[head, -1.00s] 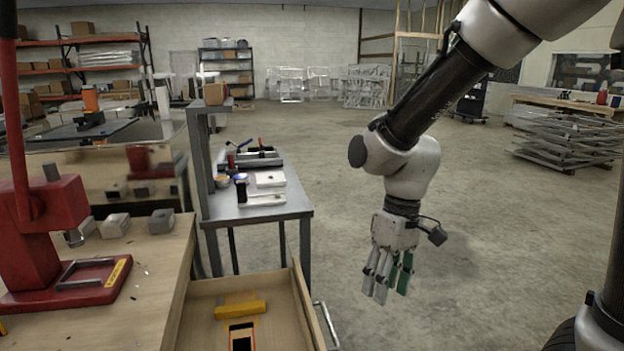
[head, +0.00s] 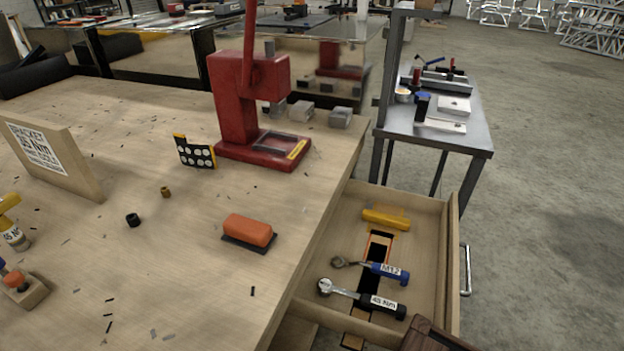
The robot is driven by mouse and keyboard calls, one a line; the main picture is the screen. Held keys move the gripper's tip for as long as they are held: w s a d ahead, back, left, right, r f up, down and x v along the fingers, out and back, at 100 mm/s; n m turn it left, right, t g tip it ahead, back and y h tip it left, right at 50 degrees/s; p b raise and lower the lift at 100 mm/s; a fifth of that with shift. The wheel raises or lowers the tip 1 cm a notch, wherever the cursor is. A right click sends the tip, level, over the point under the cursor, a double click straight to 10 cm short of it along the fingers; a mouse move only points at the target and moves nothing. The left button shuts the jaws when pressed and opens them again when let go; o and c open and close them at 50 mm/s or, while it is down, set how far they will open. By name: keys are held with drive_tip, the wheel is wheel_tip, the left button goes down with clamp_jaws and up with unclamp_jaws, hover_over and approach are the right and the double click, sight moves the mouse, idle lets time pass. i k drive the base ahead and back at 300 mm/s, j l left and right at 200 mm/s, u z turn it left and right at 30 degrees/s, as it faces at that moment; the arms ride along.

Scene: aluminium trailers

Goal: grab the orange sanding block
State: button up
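The orange sanding block (head: 248,230) lies on the wooden workbench (head: 90,255), near its right edge. It has an orange top and a dark, flat base that sticks out a little at the front. Nothing touches it or covers it in the head view. My arm and my gripper are outside the current view, so I cannot see where the gripper is or whether it is open.
A red press (head: 238,115) stands behind the block, beside a black and yellow holder (head: 194,152). A bracket sign (head: 50,150) stands at the left. An open drawer (head: 452,240) with wrenches juts out at the right. Bench around the block is mostly clear.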

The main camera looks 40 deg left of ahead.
sight(250, 234)
drive_tip(key=k+l, duration=0.2)
drive_tip(key=l, duration=0.2)
drive_tip(key=k+l, duration=0.2)
drive_tip(key=l, duration=0.15)
drive_tip(key=k+l, duration=0.15)
drive_tip(key=l, duration=0.25)
drive_tip(key=k+l+u, duration=0.1)
drive_tip(key=u, duration=1.85)
drive_tip(key=i+l+u, duration=0.55)
drive_tip(key=l+u, duration=0.3)
